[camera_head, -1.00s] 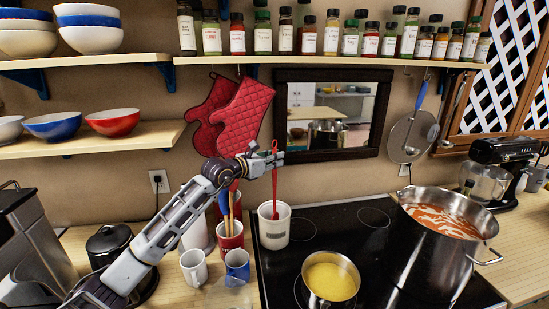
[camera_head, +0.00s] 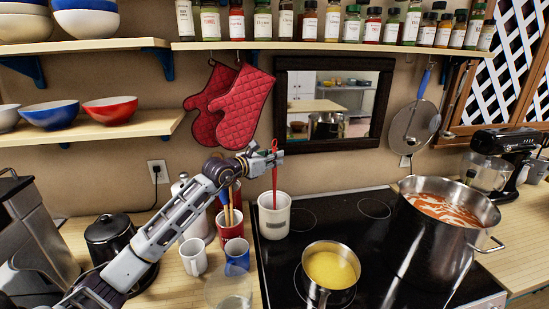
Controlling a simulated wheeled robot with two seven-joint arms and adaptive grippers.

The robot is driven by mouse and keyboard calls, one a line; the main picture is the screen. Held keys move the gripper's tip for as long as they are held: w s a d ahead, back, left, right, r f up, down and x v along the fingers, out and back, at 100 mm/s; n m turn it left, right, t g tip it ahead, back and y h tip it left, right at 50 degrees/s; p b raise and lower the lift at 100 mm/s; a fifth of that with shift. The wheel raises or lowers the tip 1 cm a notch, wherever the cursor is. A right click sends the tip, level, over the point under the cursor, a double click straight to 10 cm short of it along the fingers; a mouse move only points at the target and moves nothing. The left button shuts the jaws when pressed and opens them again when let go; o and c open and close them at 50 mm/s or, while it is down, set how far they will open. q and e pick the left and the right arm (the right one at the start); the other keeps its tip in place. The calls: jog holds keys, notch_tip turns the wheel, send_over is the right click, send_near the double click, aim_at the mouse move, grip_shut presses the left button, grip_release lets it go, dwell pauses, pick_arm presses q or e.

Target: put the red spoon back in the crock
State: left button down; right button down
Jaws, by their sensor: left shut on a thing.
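The red spoon (camera_head: 274,178) hangs upright from my left gripper (camera_head: 271,158), which is shut on its handle. The white crock (camera_head: 274,216) stands directly below, at the left back corner of the black cooktop. The spoon's lower end overlaps the crock's opening in the picture; how deep it reaches inside is hard to tell. The gripper is well above the crock's rim and apart from it. My right gripper is not in view.
A red crock (camera_head: 231,228) with utensils, a white mug (camera_head: 194,257) and a blue mug (camera_head: 237,256) stand left of the white crock. A yellow-filled pan (camera_head: 330,269) and a large soup pot (camera_head: 441,240) are on the cooktop. Oven mitts (camera_head: 243,104) hang behind.

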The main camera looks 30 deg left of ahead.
pick_arm(q)
jog(key=c, duration=1.3)
grip_release()
jog(key=shift+c, duration=0.2)
jog(key=o, duration=1.3)
jog(key=shift+o, duration=0.2)
jog(key=shift+s, duration=0.15)
